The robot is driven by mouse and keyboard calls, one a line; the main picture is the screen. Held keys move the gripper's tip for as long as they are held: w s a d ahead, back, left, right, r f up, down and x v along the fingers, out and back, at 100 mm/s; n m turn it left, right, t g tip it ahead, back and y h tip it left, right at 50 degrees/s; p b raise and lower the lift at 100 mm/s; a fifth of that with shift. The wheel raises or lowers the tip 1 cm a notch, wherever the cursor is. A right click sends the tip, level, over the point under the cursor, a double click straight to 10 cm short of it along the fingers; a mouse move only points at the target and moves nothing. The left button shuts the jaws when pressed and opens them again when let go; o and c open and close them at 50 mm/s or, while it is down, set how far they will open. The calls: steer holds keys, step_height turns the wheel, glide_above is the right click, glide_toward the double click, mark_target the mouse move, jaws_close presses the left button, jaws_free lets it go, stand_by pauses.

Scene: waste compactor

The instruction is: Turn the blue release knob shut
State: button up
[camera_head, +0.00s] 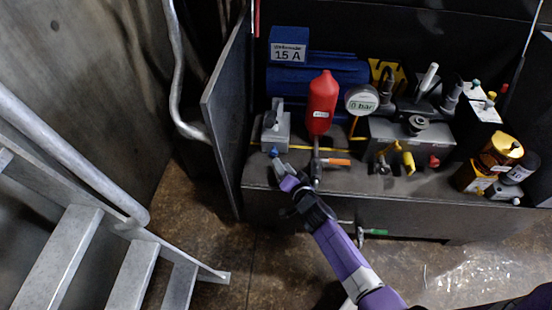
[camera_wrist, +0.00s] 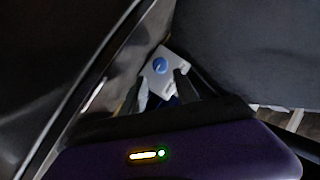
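The blue release knob (camera_head: 275,152) sits low on the front of a grey valve block (camera_head: 276,131), at the left end of the machine's shelf. In the wrist view the round blue knob (camera_wrist: 160,66) shows on the pale face of the block (camera_wrist: 154,84). My gripper (camera_head: 281,166) is just below and in front of the knob in the head view. In the wrist view my gripper (camera_wrist: 161,80) has its two dark fingers apart, with the knob just beyond the tips. The fingers appear not to touch the knob. A dark blue part shows between the fingers, lower down.
A dark side panel (camera_head: 226,105) stands close left of the block. A gauge (camera_head: 362,99) reads 0 bar. Metal stairs (camera_head: 100,250) are at lower left.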

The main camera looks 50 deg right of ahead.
mark_target(275, 155)
steer(key=b+x, duration=0.1)
steer(key=x, duration=0.5)
steer(key=shift+w+d+f+b, duration=0.15)
steer(key=shift+w+b, duration=0.2)
steer(key=shift+b, duration=0.05)
jaws_close()
